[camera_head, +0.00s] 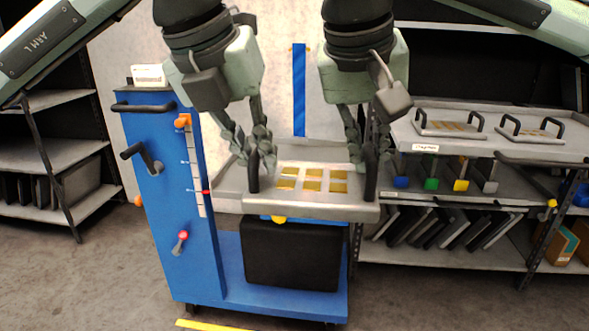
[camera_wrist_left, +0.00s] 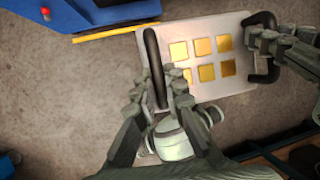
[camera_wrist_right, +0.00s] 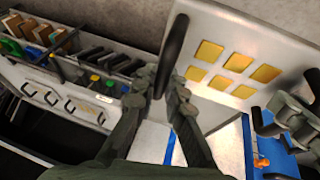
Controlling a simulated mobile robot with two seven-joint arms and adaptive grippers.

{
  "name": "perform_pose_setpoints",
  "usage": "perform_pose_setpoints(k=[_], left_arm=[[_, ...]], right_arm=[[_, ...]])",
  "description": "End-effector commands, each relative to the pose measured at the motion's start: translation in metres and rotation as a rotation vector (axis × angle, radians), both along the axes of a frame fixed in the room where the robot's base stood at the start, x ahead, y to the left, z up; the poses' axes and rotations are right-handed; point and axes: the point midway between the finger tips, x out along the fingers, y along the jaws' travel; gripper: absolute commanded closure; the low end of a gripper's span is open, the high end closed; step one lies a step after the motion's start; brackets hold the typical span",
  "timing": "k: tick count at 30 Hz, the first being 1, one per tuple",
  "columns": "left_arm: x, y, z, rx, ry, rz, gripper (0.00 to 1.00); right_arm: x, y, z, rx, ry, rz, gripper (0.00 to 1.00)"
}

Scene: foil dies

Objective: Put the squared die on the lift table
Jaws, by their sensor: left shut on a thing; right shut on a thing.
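The squared die (camera_head: 310,205) is a light metal plate with gold squares and a black handle at each end. It also shows in the left wrist view (camera_wrist_left: 205,88) and the right wrist view (camera_wrist_right: 225,30). My left gripper (camera_head: 253,152) is shut on its left handle (camera_wrist_left: 153,65). My right gripper (camera_head: 364,154) is shut on its right handle (camera_wrist_right: 174,45). The die looks about level. The lift table (camera_head: 230,182) has a grey top on a blue cart; the die hides much of that top. I cannot tell whether they touch.
On the right, a rack (camera_head: 475,147) carries two other handled dies (camera_head: 450,128) (camera_head: 530,133) on its upper shelf, with several dark plates below. The blue cart column (camera_head: 170,220) with levers stands left of the die. A yellow floor strip (camera_head: 210,325) lies in front.

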Motion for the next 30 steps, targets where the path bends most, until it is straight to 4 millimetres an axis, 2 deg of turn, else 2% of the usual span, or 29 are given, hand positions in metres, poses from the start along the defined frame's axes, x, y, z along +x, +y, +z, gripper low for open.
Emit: perform_pose_setpoints(k=[8,14,30], left_arm=[[0.002,0.003,0.001,0.003,-0.002,0.007,1.00],[0.009,0.003,-0.005,0.002,-0.001,0.009,1.00],[0.061,0.003,-0.042,0.002,-0.001,0.009,1.00]], right_arm=[[0.001,-0.003,0.001,-0.005,-0.001,-0.007,1.00],[0.008,-0.003,-0.005,-0.005,0.000,-0.007,1.00],[0.060,-0.003,-0.042,-0.005,0.000,-0.009,1.00]])
